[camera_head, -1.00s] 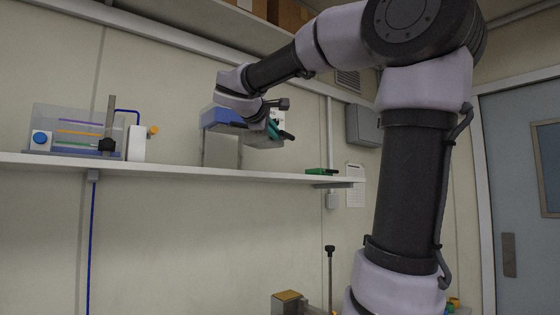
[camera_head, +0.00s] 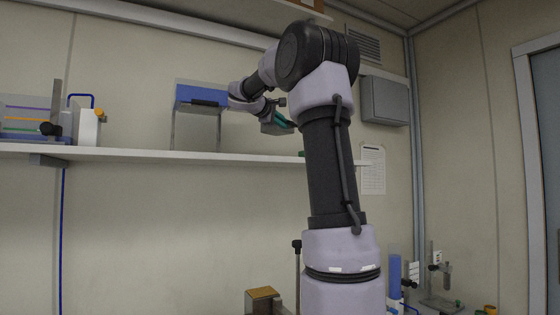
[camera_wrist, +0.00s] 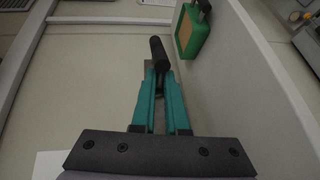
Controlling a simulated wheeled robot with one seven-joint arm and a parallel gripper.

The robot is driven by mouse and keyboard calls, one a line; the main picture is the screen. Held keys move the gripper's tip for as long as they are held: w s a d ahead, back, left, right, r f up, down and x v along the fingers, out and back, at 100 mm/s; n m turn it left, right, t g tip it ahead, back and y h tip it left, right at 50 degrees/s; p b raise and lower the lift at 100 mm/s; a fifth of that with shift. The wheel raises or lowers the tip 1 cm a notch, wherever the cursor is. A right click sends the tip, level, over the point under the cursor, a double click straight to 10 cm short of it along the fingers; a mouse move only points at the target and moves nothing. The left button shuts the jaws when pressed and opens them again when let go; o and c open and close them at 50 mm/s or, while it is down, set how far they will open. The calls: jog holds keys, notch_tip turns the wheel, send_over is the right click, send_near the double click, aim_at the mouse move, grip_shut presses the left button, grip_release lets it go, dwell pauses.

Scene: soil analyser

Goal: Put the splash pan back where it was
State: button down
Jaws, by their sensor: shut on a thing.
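My gripper (camera_head: 279,120) is up near the wall, just above the shelf's right part and to the right of the blue-topped stand. In the wrist view its teal fingers (camera_wrist: 160,88) are closed on a part with a dark round handle (camera_wrist: 159,52). I take this held thing to be the splash pan; only the handle and a small grey piece show past the fingers, and the rest is hidden. The blue-topped stand (camera_head: 201,97) has thin grey legs on the shelf, with an open space under its top.
The white shelf (camera_head: 120,154) runs along the wall. A green block with a tan face (camera_wrist: 194,34) is beside the shelf edge in the wrist view. A clear-sided apparatus (camera_head: 30,122) stands at the shelf's left. A grey wall box (camera_head: 384,100) is to the right. Bench equipment stands below.

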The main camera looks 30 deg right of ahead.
notch_tip(320, 180, down, 10)
jog(key=shift+w+d+r, duration=0.1)
jog(key=shift+d, duration=0.05)
jog(key=c, duration=1.2)
grip_release()
jog(key=v, duration=1.2)
jog(key=s+a+f+m+g+y, duration=0.25)
jog(key=s+f+y, duration=0.45)
jog(key=s+f, duration=0.65)
jog(key=s+a+f+m+y, duration=0.2)
jog(key=s+a+f+y, duration=0.1)
jog(key=a, duration=0.1)
jog(key=s+a+f+m+t+y, duration=0.1)
jog(key=s+a+f+m+y, duration=0.1)
jog(key=s+a+f+y, duration=0.1)
jog(key=s+a+f+m+t+y, duration=0.1)
jog(key=s+a+f+m+y, duration=0.1)
jog(key=s+a+f, duration=0.3)
jog(key=shift+a+m+y, duration=0.35)
jog(key=shift+a+y, duration=0.35)
jog(key=shift+a, duration=0.45)
